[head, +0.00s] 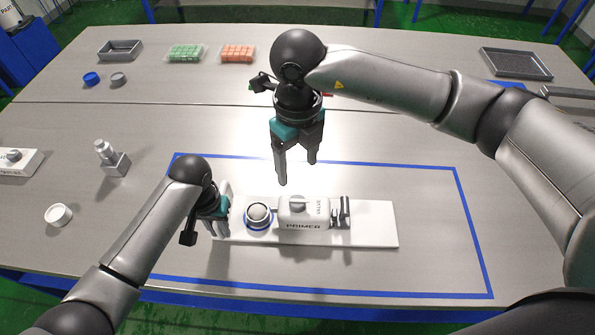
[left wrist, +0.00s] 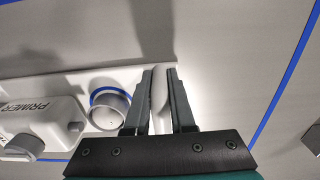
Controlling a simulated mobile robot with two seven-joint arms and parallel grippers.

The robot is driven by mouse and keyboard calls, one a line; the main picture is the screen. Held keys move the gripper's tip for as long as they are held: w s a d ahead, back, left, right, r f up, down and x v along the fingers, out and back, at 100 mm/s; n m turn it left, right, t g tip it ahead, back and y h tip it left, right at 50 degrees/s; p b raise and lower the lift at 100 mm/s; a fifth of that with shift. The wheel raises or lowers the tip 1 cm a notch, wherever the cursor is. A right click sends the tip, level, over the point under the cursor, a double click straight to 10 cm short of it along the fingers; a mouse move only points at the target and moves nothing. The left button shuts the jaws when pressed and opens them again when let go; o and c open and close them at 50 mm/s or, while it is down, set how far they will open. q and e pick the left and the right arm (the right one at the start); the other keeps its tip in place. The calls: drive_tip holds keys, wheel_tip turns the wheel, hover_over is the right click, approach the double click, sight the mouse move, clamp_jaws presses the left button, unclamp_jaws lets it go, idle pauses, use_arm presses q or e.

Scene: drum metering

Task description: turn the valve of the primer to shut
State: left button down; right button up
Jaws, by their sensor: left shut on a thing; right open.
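The primer (head: 303,218) is a white block labelled PRIMER, mounted on a white base plate (head: 373,225). Its valve (head: 297,203) is a grey knob on top, beside the printed word VALVE; its exact setting is too small to read. A round grey cup with a blue ring (head: 258,214) sits left of the block; it also shows in the left wrist view (left wrist: 110,105). My left gripper (head: 220,214) is shut on a white rounded piece (left wrist: 160,90) at the plate's left end. My right gripper (head: 297,173) is open and empty, above and behind the valve.
A blue outline (head: 462,215) on the table surrounds the plate. A metal block with a bottle (head: 115,163) and a white round dish (head: 58,215) stand at left. Trays (head: 120,50) and green and orange racks (head: 237,54) stand far back. Table right of the plate is clear.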

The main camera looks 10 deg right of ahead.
idle(0.3)
use_arm(q)
drive_tip(key=c, duration=0.7)
unclamp_jaws()
drive_tip(key=shift+r, duration=0.15)
